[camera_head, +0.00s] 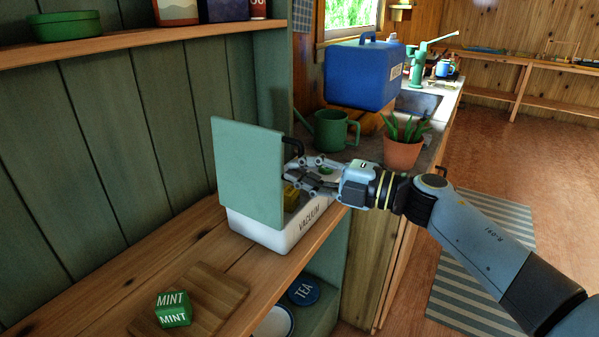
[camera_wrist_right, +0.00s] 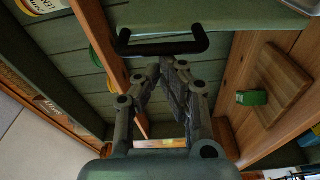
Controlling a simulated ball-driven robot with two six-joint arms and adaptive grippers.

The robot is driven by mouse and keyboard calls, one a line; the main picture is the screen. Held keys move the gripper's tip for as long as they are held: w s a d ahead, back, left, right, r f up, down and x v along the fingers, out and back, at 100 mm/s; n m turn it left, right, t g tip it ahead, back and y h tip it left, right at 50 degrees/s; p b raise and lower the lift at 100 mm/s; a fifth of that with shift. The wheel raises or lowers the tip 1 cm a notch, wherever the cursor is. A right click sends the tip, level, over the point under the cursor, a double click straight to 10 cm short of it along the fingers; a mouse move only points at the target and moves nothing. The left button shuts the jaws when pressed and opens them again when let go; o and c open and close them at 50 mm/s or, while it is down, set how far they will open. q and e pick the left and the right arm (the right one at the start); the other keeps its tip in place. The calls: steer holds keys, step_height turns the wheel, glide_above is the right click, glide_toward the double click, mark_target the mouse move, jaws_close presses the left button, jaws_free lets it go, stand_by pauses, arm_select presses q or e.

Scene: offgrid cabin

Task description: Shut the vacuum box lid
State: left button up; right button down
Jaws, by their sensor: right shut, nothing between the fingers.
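The vacuum box (camera_head: 269,233) is a white box marked VACUUM on the wooden shelf. Its green lid (camera_head: 247,172) stands upright, open, with a black handle (camera_head: 294,146) on the side facing my right gripper. The handle also shows in the right wrist view (camera_wrist_right: 163,47), just beyond the fingertips. A yellow thing (camera_head: 291,194) shows inside the box. My right gripper (camera_head: 291,170) is shut and empty, above the open box and close to the lid's handle side. In the right wrist view its fingertips (camera_wrist_right: 168,64) meet, apart from the handle as far as I can see. My left gripper is not in view.
A green MINT box (camera_head: 174,309) sits on a wooden board (camera_head: 218,292) at the front of the shelf.

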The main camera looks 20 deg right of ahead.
steer(key=w+d+f+m+t+b, duration=0.1)
steer(key=w+d+f+m+b, duration=0.35)
steer(key=w+d+m, duration=0.45)
steer(key=w+d+f+m+t+b, duration=0.1)
steer(key=w+d+f+m+b, duration=0.2)
steer(key=d+f+m+b, duration=0.4)
step_height(320, 180, down, 3)
steer(key=m+b, duration=0.1)
steer(key=b, duration=0.5)
steer(key=shift+w+f+t+h, duration=0.15)
steer(key=shift+w+t+h, duration=0.05)
steer(key=shift+t+h, duration=0.1)
